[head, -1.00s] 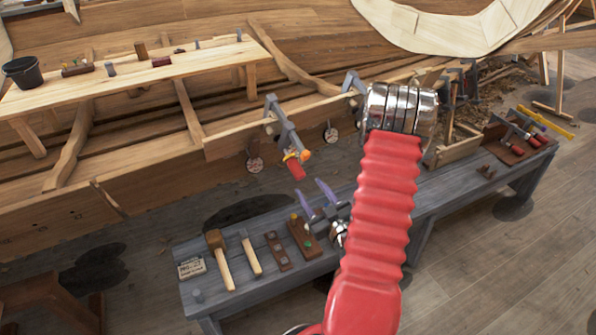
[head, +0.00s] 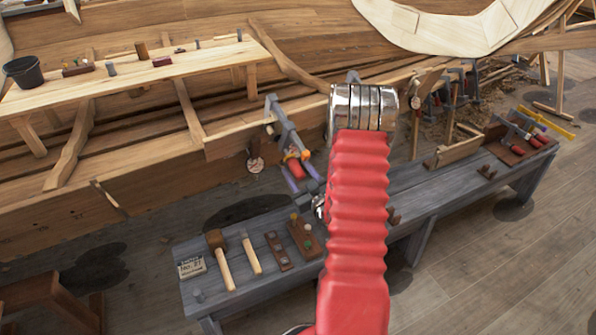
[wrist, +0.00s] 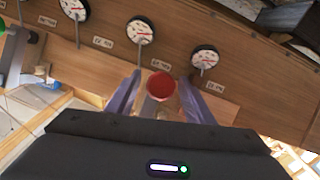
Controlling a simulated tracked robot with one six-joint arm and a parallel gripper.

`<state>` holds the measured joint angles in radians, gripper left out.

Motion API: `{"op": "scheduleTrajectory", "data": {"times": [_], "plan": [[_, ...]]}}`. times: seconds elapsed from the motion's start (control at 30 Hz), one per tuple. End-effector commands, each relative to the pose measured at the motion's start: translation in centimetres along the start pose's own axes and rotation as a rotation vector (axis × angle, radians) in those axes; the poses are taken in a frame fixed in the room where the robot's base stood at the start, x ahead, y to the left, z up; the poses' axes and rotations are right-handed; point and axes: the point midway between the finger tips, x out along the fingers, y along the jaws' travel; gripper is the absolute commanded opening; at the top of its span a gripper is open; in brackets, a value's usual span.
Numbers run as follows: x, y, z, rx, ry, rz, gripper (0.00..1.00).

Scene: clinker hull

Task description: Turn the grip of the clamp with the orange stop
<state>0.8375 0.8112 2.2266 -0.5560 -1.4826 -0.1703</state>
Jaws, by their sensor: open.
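The clamp (head: 282,122) with the orange stop (head: 306,154) hangs on the plank edge of the hull. Its red grip (head: 295,168) points down and toward me. In the wrist view the grip's round red end (wrist: 162,86) lies between the two purple fingers. My gripper (head: 300,173) is open, with one finger on each side of the grip; in the wrist view (wrist: 161,80) gaps show between the fingers and the grip. The orange stop is not visible in the wrist view.
A grey bench (head: 440,195) below holds mallets (head: 222,262) and small blocks. Round dials (wrist: 139,30) with labels line the plank in the wrist view. Another clamp with a green part (wrist: 5,27) is at the wrist view's left edge. A plank table (head: 130,80) stands at left.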

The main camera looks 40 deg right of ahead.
Motion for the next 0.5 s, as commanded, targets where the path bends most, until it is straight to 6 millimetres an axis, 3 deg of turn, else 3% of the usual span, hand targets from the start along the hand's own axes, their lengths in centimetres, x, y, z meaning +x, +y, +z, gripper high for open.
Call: {"op": "scheduleTrajectory", "data": {"times": [0.07, 0.5], "plan": [[-0.02, 0.01, 0.01, 0.0, 0.0, 0.0, 0.48], [-0.05, 0.03, 0.0, 0.0, 0.0, 0.0, 0.18]]}}
